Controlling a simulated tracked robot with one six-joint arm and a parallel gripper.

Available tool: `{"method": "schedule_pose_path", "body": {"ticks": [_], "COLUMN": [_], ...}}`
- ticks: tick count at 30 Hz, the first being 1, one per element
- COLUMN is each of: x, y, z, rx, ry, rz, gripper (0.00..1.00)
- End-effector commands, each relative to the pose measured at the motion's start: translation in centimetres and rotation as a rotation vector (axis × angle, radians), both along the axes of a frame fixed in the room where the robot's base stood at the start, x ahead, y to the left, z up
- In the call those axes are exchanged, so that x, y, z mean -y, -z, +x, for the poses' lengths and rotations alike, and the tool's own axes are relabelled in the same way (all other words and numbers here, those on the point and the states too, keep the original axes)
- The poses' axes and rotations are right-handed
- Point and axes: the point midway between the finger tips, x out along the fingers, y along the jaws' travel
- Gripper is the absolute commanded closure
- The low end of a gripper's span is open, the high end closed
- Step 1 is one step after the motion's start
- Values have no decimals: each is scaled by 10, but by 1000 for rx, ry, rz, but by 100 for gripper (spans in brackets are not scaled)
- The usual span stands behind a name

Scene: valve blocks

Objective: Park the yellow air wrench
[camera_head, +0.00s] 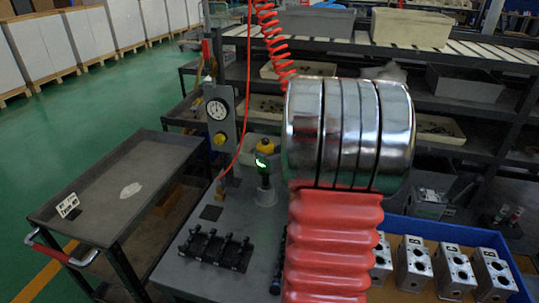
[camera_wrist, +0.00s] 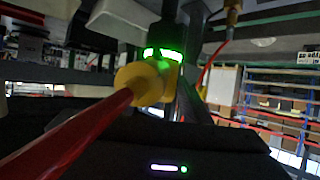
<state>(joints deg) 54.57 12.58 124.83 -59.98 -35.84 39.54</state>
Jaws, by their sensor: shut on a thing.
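The yellow air wrench (camera_head: 265,146) stands about upright in the head view, with a yellow top and a dark, green-lit part below. It is directly over a pale grey cup-like holder (camera_head: 264,196) on the bench; I cannot tell whether it is seated in it. In the wrist view the wrench's yellow body (camera_wrist: 148,80) is close ahead, with a red hose running to the lower left. My gripper (camera_wrist: 168,58) is shut on the wrench; its fingers are dark and hard to make out. In the head view my arm hides most of the gripper.
A gauge post (camera_head: 218,112) stands just behind and left of the wrench. A black rack (camera_head: 215,250) lies in front on the bench. A blue tray (camera_head: 455,232) with several metal valve blocks is at right. A coiled red hose (camera_head: 268,30) hangs above. A grey cart (camera_head: 125,185) stands left.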

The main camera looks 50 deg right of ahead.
Motion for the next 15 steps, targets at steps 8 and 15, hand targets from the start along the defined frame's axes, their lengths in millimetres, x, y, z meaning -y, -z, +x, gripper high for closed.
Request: {"method": "schedule_pose_path", "body": {"ticks": [8,15], "x": [1,1], "y": [-1,2], "z": [1,1], "rx": [5,5], "ry": [-1,-1], "rz": [-4,-3], "gripper": [97,97]}}
